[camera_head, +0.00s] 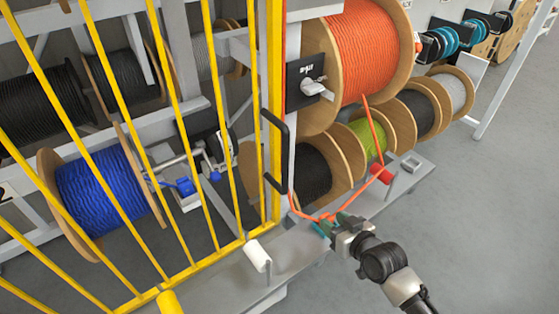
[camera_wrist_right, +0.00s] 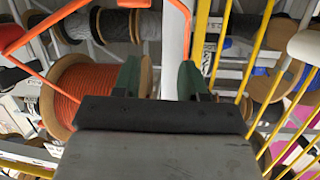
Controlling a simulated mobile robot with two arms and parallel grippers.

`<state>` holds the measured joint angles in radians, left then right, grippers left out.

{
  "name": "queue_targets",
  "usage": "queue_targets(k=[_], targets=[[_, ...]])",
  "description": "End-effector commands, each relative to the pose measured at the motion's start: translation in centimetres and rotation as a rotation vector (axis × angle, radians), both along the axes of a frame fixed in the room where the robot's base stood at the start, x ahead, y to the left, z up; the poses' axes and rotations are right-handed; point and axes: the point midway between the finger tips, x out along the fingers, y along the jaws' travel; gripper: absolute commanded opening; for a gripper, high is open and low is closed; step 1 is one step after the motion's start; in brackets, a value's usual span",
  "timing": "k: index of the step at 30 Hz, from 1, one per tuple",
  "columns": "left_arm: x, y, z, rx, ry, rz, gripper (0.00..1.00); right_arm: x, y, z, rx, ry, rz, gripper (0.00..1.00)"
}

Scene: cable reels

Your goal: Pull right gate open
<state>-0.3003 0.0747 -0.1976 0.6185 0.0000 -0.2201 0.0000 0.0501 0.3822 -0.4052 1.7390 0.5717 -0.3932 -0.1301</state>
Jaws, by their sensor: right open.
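The yellow barred gate (camera_head: 181,130) fills the left part of the head view and appears closed in front of the racks. Its black handle (camera_head: 286,150) is on the post at its right edge. My right gripper (camera_head: 323,227) is open, to the lower right of the handle and apart from it. The wrist view shows its two green fingers spread (camera_wrist_right: 160,78), with nothing clearly held between them. An orange cable (camera_head: 377,130) hangs from its reel and loops down close to the fingers; I cannot tell if they touch. My left gripper is not in view.
The orange reel (camera_head: 362,50) is above and behind my right gripper. A blue reel (camera_head: 100,188) is behind the bars. A white roller (camera_head: 257,255) stands on the grey ledge below the gate. The floor at the right (camera_head: 480,220) is clear.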

Motion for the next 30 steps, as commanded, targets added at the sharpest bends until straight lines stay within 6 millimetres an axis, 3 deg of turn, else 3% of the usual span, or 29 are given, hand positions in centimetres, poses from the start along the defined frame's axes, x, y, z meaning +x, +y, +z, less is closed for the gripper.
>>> queue_targets(k=[1, 5, 9, 12, 17, 30], targets=[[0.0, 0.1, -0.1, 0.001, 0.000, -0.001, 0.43, 0.1, 0.7, 2.3, 0.016, -0.040, 0.028, 0.42], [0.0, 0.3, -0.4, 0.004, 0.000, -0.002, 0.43, -0.6, 2.9, 8.3, 0.062, -0.138, 0.116, 0.42], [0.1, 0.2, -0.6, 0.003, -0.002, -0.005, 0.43, -2.8, 5.3, 14.7, 0.109, -0.243, 0.231, 0.42], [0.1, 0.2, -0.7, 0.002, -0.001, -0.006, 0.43, -4.3, 6.5, 17.6, 0.132, -0.289, 0.291, 0.42], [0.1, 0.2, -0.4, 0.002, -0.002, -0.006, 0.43, -4.8, 7.4, 19.1, 0.144, -0.310, 0.321, 0.42], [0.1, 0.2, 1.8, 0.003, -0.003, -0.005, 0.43, 0.4, 13.0, 19.2, 0.144, -0.308, 0.320, 0.42]])
